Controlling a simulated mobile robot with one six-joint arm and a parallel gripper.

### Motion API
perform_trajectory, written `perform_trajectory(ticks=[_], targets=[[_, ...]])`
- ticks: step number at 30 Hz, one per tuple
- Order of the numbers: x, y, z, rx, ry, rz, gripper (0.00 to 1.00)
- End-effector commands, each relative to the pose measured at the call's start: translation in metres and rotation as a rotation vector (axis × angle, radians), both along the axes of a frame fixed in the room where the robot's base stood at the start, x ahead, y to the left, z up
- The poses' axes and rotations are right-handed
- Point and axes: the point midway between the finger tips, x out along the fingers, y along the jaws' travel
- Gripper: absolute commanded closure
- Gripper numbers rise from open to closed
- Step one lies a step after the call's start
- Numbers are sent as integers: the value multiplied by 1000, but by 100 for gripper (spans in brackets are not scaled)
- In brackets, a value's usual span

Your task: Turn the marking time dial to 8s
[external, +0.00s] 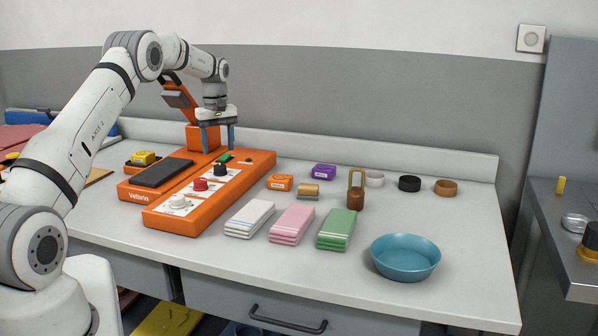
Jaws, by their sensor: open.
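An orange marking machine (190,222) stands at the left of the counter, with a dark pad (161,172) on it. A sloping panel on its right side carries a row of knobs: a white one (178,200) nearest, a red one (200,184), and a dark one (220,170). A green part (225,157) sits beyond them. The labels and pointer marks are too small to read, so I cannot tell which knob is the marking time dial or its setting. My gripper (217,147) points down above the machine's far end, open and empty, apart from the knobs.
Folded white (250,219), pink (292,225) and green (337,229) cloths lie right of the machine. A teal bowl (405,258) stands near the front edge. Small items, including a brown padlock-shaped object (356,192), stand behind.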

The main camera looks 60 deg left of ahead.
Motion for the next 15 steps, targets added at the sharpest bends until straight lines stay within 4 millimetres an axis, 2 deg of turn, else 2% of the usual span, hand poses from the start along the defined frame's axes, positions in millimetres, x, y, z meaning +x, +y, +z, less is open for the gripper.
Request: perform_trajectory(ticks=[9, 15], targets=[[0, -1, -48, -2, 2, -2, 42], [0, -1, -61, -1, 1, -3, 42]])
